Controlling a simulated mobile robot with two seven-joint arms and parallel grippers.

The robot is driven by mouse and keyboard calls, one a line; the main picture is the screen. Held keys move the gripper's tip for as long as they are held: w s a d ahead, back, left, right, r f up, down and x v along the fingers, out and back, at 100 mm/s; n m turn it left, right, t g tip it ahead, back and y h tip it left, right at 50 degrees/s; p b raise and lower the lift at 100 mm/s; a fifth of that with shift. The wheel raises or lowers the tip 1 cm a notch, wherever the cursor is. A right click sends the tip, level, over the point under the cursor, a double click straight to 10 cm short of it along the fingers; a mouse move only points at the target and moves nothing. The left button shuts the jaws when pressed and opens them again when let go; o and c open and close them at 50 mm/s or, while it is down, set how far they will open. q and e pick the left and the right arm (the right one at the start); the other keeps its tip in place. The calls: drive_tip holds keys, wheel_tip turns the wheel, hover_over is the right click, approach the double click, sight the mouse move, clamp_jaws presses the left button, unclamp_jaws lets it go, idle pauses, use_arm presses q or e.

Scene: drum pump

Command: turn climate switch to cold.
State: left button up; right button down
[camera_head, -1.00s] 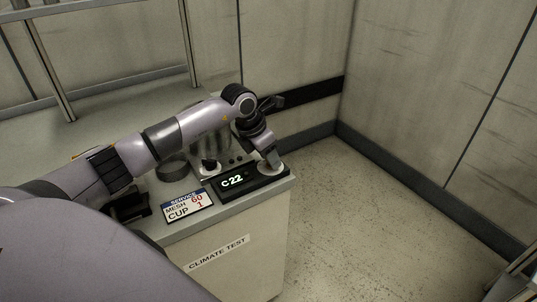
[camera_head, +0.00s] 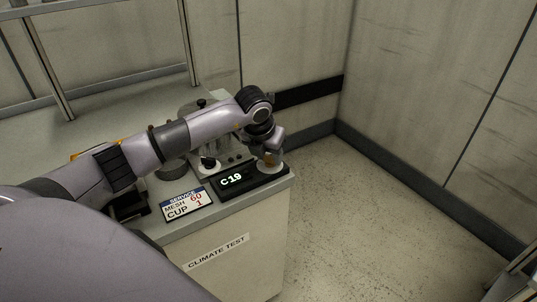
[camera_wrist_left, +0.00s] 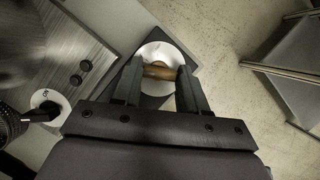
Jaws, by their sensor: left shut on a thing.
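The climate switch (camera_wrist_left: 160,72) is a brown bar-shaped knob on a round white dial (camera_wrist_left: 150,52), seen in the left wrist view. My left gripper (camera_wrist_left: 160,75) is shut on the knob, with one dark finger at each end. In the head view my left gripper (camera_head: 270,156) reaches down onto the dial at the right end of the black panel. The panel's display (camera_head: 231,180) reads C19 in glowing characters. The dial's markings are mostly hidden by the gripper. My right gripper does not show.
A service card (camera_head: 187,204) lies left of the display on the counter. A second, black knob (camera_head: 209,163) and metal cylinders stand behind the panel. The cabinet front carries a CLIMATE TEST label (camera_head: 216,253). Open floor (camera_head: 370,220) lies to the right.

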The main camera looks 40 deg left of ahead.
use_arm(q)
drive_tip(key=shift+n+y, duration=0.5)
drive_tip(key=shift+n, duration=0.7)
drive_tip(key=shift+b, duration=0.3)
drive_tip(key=o, duration=1.1)
drive_tip(key=shift+d, duration=0.1)
drive_tip(key=shift+c, duration=0.2)
drive_tip(key=v, duration=0.7)
drive_tip(key=shift+b, duration=0.4)
drive_tip(key=shift+r, duration=0.1)
